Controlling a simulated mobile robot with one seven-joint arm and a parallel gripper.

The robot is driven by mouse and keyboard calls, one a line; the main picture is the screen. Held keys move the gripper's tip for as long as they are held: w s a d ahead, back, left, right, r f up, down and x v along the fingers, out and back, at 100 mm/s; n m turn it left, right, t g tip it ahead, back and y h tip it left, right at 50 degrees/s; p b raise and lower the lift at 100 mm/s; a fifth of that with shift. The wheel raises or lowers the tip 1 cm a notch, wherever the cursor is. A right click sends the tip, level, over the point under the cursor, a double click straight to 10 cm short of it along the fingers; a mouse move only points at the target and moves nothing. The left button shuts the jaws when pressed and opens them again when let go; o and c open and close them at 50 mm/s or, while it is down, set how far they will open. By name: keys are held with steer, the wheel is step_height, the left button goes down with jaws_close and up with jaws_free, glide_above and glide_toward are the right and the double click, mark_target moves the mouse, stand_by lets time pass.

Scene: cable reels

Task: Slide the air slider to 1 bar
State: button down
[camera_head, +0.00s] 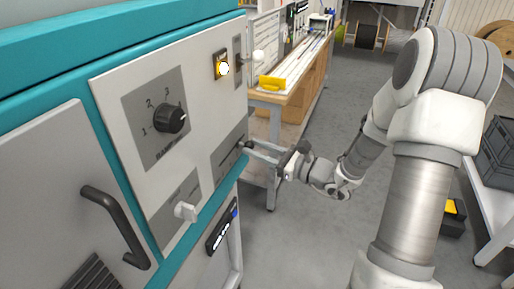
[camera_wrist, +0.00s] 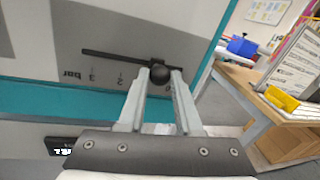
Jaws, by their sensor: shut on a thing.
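In the wrist view the printing reads "bar", 3 and 2 from left to right. The knob is right of the 2, near the slot's right part. The marks beside it are partly hidden by my fingers, so its exact value cannot be read. My gripper (camera_wrist: 160,88) is shut on the knob, one finger on each side. In the head view my gripper (camera_head: 254,150) reaches the plate (camera_head: 228,157) from the right.
A dark door handle (camera_head: 118,228) sticks out at left. A workbench (camera_head: 290,90) stands behind. Grey floor lies open between.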

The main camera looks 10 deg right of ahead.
steer(key=shift+s+a, duration=0.25)
steer(key=shift+s, duration=0.1)
steer(key=c, duration=0.6)
jaws_free()
steer(key=p+v, duration=0.2)
steer(key=v, duration=1.5)
steer(key=shift+s+d, duration=0.1)
steer(key=shift+d, duration=0.1)
